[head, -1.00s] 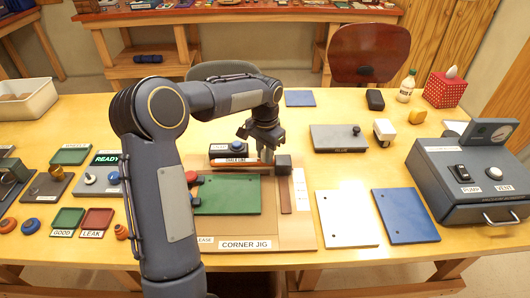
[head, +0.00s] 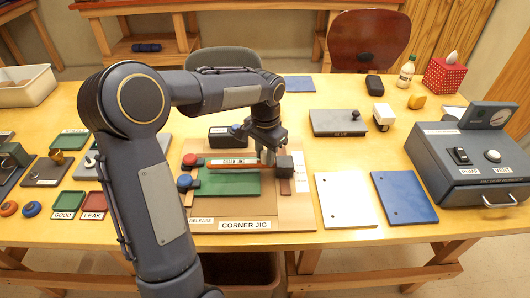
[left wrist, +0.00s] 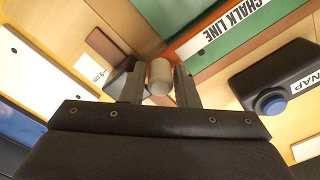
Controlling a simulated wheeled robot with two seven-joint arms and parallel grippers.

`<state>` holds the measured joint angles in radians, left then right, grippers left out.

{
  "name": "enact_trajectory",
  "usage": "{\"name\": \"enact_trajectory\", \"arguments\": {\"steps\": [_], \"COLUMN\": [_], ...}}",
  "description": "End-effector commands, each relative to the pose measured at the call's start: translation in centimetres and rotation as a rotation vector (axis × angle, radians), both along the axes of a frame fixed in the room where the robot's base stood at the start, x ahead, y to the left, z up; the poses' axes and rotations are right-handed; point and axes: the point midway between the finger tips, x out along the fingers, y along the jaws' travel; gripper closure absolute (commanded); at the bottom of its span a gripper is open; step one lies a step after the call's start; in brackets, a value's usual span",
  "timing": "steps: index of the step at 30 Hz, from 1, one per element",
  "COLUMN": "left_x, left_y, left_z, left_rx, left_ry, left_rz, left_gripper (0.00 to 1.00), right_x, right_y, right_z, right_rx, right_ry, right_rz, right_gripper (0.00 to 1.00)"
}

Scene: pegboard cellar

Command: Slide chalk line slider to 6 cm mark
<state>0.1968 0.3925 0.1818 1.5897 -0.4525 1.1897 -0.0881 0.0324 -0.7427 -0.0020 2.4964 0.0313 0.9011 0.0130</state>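The chalk line slider is an orange bar with a white CHALK LINE label (head: 233,162) and a dark block (head: 284,166) at its right end. My left gripper (head: 267,158) is at the bar's right part, beside the block. In the left wrist view its fingers (left wrist: 160,88) stand closed around a pale round knob (left wrist: 160,75). A small cm label (left wrist: 90,70) shows beside a brown strip, its number hard to read. My right gripper is out of view.
A red knob (head: 189,160) and a blue knob (head: 185,181) sit at the jig's left. A dark snap box (head: 221,137) stands behind. White (head: 345,205) and blue (head: 403,197) panels lie to the right, then the pump box (head: 480,165).

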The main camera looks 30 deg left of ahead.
Motion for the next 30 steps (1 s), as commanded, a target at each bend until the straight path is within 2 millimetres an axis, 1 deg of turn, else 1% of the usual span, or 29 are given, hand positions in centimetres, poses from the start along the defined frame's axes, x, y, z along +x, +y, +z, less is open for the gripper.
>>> {"name": "enact_trajectory", "arguments": {"steps": [8, 11, 14, 18, 21, 25, 30], "left_x": [0.0, 0.0, 0.1, 0.1, 0.1, 0.0, 0.0], "left_y": [0.0, 0.0, 0.0, 0.0, 0.0, 0.0, 0.0], "left_z": [0.0, 0.6, 2.0, 4.6, 6.1, 7.4, 7.8], "left_rx": [0.000, 0.001, 0.001, 0.001, 0.000, 0.001, 0.000], "left_ry": [0.001, 0.000, -0.002, -0.003, -0.003, -0.002, 0.001], "left_rz": [-0.001, 0.000, -0.002, 0.000, 0.000, 0.000, -0.001], "left_gripper": [0.69, 0.69, 0.69, 0.69, 0.69, 0.69, 0.69], "right_x": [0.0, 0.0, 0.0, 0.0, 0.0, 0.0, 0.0], "right_y": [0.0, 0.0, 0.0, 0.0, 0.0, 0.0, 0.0], "right_z": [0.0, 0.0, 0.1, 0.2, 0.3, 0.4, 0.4], "right_rx": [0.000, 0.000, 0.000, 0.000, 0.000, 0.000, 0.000], "right_ry": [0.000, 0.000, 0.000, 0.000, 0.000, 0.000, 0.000], "right_rz": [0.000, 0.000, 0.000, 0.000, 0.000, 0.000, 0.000], "right_gripper": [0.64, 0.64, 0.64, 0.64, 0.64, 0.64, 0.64]}}
